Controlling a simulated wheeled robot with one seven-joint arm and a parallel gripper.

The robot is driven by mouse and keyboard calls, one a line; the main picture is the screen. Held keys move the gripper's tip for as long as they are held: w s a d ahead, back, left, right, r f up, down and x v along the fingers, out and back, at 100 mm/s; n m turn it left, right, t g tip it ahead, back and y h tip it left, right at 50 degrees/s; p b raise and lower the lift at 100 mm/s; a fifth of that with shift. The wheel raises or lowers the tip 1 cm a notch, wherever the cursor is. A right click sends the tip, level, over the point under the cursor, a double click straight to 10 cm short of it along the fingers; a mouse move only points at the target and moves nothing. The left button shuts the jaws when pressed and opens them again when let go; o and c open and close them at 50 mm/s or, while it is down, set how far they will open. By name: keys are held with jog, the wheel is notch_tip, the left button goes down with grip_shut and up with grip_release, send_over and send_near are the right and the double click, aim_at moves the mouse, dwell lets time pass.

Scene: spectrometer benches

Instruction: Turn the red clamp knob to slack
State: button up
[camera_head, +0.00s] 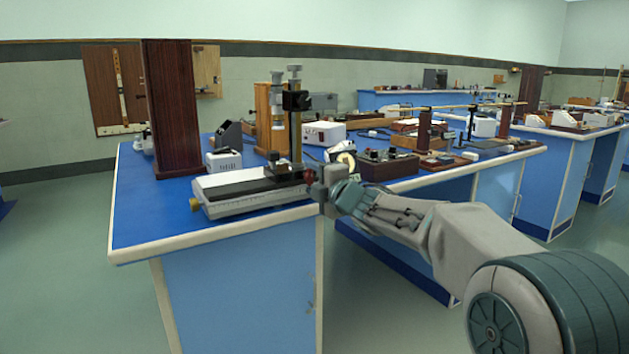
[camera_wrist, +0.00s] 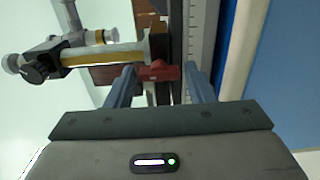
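The red clamp knob (camera_wrist: 158,71) shows in the wrist view between my two fingertips, with a small gap on each side. In the head view the knob (camera_head: 309,176) is a small dark red spot just left of my gripper (camera_head: 322,186). My gripper (camera_wrist: 159,72) is open, its fingers on either side of the knob; I cannot tell whether either finger touches it. The knob sits at the foot of the instrument's upright column (camera_head: 296,135), on the long white base (camera_head: 235,197). The knob's far side is hidden.
The instrument stands near the front edge of a blue bench (camera_head: 150,215). A tall dark wooden block (camera_head: 172,110) stands behind its left end. A white box (camera_head: 324,133) and a brown control box (camera_head: 388,168) are farther right. Bare bench top lies at left.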

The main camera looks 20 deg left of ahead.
jog(key=shift+o, duration=0.6)
jog(key=p+v, duration=0.2)
jog(key=v, duration=1.1)
jog(key=shift+s+d, duration=0.25)
jog(key=shift+s, duration=0.05)
jog(key=s+d+r+m+h+p, duration=0.2)
jog(key=d+r+m+h+p, duration=0.35)
jog(key=d+m+p, duration=0.4)
jog(key=s+d+r+m+h+p, duration=0.35)
jog(key=d+m+h+p, duration=0.35)
jog(key=d+p, duration=0.4)
jog(key=s+d+r+m+g+p, duration=0.1)
jog(key=s+d+m+g+p, duration=0.1)
jog(key=s, duration=0.5)
jog(key=s+d+r+m+g+h+p, duration=0.1)
jog(key=s+d+r+m+g+p, duration=0.1)
jog(key=s+m+p, duration=0.4)
jog(key=s+d+r+m+g+p, duration=0.2)
jog(key=s+d+m+g+p, duration=0.2)
jog(key=s+p, duration=0.3)
jog(key=shift+s+g, duration=0.4)
jog(key=shift+s, duration=0.25)
